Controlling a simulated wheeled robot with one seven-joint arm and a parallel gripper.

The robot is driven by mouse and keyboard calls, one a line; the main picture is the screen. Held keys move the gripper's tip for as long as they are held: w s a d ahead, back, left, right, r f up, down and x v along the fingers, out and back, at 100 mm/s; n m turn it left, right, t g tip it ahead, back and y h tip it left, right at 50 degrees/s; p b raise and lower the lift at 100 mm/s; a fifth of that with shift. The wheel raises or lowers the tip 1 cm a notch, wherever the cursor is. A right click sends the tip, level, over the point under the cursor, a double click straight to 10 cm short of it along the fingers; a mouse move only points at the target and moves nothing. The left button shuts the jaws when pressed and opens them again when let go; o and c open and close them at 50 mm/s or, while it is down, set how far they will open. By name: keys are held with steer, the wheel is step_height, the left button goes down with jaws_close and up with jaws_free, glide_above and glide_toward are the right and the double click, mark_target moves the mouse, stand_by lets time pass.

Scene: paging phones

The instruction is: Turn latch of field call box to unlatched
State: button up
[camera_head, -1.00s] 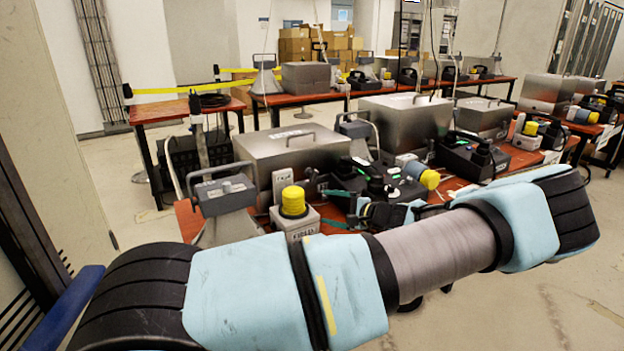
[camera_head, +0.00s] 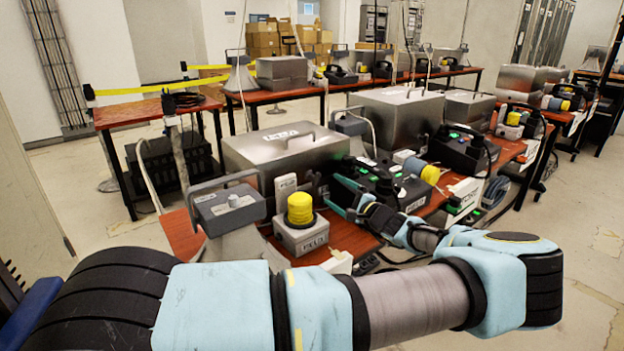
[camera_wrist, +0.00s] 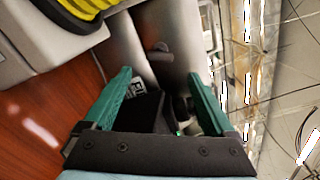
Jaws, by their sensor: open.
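A large grey metal case (camera_head: 250,160) with a top handle stands on the near red-brown table, its label too small to read surely. I cannot tell for certain which unit is the field call box. My gripper (camera_head: 338,195) is open and empty, its teal fingers pointing at the front of this case, to the right of the yellow-capped box. In the wrist view my gripper (camera_wrist: 160,75) faces a grey metal surface (camera_wrist: 178,25) bearing a small dark knob or latch (camera_wrist: 159,50), just beyond and between the fingertips. The fingers appear apart from it.
The small grey box with a ribbed yellow cap (camera_head: 300,210) stands left of my gripper. A grey handled unit (camera_head: 230,208) is farther left. A black device with green lights (camera_head: 395,185) lies close on the right. Open floor (camera_head: 570,230) is at the right.

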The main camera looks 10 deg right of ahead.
mark_target(318, 181)
steer(key=p+x, duration=0.2)
steer(key=x, duration=0.7)
steer(key=shift+w+a, duration=0.15)
steer(key=shift+f, duration=0.1)
steer(key=c, duration=1.4)
steer(key=shift+o, duration=0.2)
